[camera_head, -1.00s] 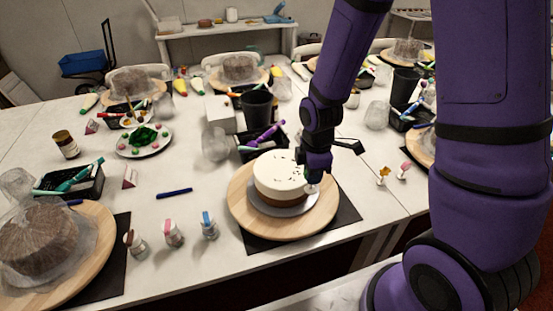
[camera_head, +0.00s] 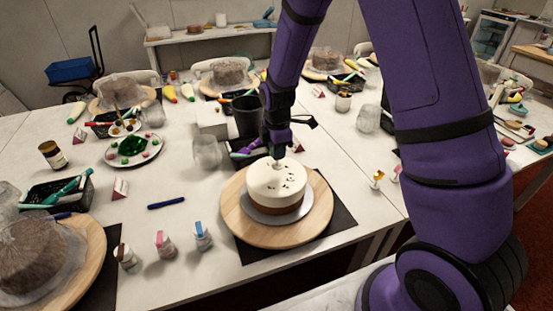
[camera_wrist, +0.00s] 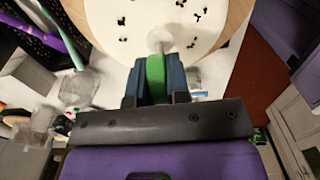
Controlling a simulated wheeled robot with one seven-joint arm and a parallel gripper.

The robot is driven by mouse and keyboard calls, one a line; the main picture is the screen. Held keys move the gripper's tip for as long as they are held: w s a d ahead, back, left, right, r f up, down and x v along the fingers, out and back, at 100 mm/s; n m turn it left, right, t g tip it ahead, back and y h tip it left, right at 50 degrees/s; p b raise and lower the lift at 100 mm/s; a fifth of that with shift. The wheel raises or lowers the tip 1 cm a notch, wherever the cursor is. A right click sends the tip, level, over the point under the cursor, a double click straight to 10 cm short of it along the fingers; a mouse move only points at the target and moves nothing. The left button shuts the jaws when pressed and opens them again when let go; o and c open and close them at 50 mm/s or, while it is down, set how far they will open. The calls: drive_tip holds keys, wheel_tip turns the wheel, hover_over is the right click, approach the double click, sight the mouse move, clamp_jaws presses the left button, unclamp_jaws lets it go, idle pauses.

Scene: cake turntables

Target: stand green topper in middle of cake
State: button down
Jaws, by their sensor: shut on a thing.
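The cake (camera_head: 268,184), white on top with dark specks and a brown side, sits on a grey board on a round wooden turntable (camera_head: 240,221). My gripper (camera_head: 277,152) is over the back to middle part of its top, pointing down. In the wrist view my gripper (camera_wrist: 156,68) is shut on the green topper (camera_wrist: 155,74), with its green part between the fingers. A pale whitish end (camera_wrist: 159,40) of it sticks out past the fingertips, against the white cake top (camera_wrist: 190,22). I cannot tell whether that end touches the cake.
A black cup (camera_head: 246,117) and a black basket with purple pens stand behind the cake. Small jars (camera_head: 202,237) stand at its front left. A yellow topper (camera_head: 377,179) stands to the right. A plate with green and pink sweets (camera_head: 133,150) lies left.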

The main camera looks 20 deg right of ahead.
sight(276, 164)
drive_tip(key=shift+w, duration=0.25)
drive_tip(key=shift+f, duration=1.8)
drive_tip(key=c, duration=1.1)
unclamp_jaws()
drive_tip(key=shift+f, duration=0.15)
